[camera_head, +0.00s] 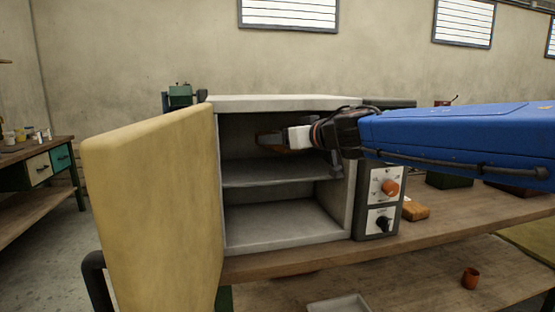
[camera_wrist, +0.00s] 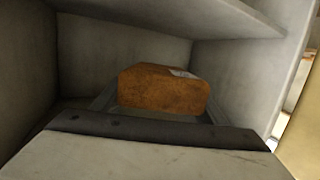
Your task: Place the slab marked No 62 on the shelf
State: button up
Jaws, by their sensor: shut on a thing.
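My gripper (camera_head: 275,140) reaches into the open cabinet, above its middle shelf (camera_head: 268,174). It is shut on an orange-brown slab (camera_wrist: 160,90), with a finger on each side in the wrist view. The slab shows only as a small brown patch in the head view. A small pale label lies on the slab's top edge in the wrist view, too small to read. In the head view the slab appears above the shelf; I cannot tell whether it touches it. The visible part of the shelf is bare.
The cream cabinet door (camera_head: 150,205) stands open on the left. A control panel with knobs (camera_head: 384,200) is on the cabinet's right side. Another orange-brown block (camera_head: 414,212) lies on the workbench (camera_head: 460,222). The lower compartment (camera_head: 280,220) is empty. Cabinet walls surround my gripper closely.

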aim_at(278, 167)
jog(key=w, duration=0.2)
jog(key=w+a+f, duration=0.1)
jog(key=w, duration=0.1)
jog(key=shift+a, duration=0.1)
jog(key=shift+s+f, duration=0.1)
jog(key=shift+f, duration=2.5)
jog(key=shift+w+f, duration=0.2)
jog(key=shift+f, duration=0.1)
jog(key=shift+f, duration=0.1)
jog(key=o, duration=1.4)
jog(key=shift+s, duration=0.15)
jog(key=v, duration=1.2)
jog(key=shift+a, duration=0.1)
